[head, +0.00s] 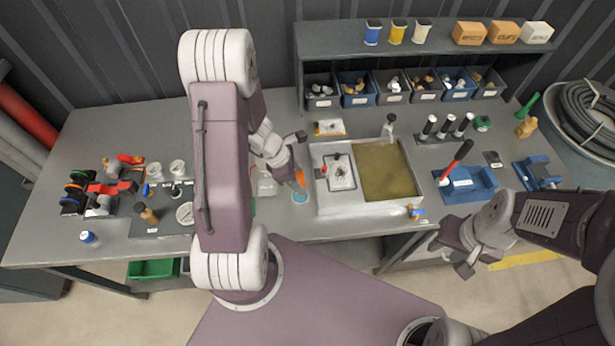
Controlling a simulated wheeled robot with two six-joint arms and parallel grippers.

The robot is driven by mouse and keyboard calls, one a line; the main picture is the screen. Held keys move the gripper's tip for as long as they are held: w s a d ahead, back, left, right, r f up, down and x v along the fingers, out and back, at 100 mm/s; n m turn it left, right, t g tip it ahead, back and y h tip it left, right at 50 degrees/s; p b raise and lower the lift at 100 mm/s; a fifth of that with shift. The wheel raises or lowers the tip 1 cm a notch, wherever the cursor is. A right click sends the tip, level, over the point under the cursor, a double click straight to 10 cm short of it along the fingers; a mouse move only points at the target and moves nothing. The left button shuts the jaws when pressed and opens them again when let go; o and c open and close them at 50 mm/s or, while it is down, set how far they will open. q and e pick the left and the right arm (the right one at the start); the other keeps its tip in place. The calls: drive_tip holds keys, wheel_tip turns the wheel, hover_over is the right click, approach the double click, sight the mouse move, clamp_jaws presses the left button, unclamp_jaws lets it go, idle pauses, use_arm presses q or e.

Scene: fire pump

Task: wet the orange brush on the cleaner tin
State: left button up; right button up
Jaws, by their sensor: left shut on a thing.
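My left gripper (292,174) is near the middle of the bench and points down and to the right. It is shut on the orange brush (300,179), and only a small orange part shows at the fingertips. The cleaner tin (300,197) is a small round tin with a light blue top, just below the brush in the picture. I cannot tell whether the brush touches it. My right gripper (479,262) hangs in front of the bench at the right, its fingers apart and empty.
A grey tray (335,208) with an olive panel stands right of the tin. Blue holders (474,183) stand farther right. A dark mat with small parts and red-and-blue fittings (75,190) lie at the left. A shelf with bins (355,88) runs along the back.

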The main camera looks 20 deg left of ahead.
use_arm(q)
drive_tip(key=shift+f, duration=0.25)
wheel_tip(320, 180, down, 5)
drive_tip(key=b, duration=0.5)
drive_tip(key=shift+w+a, duration=0.1)
drive_tip(key=shift+w, duration=0.05)
drive_tip(key=shift+f, duration=0.35)
drive_tip(key=shift+f+b, duration=0.55)
drive_tip(key=shift+b, duration=0.25)
idle(1.0)
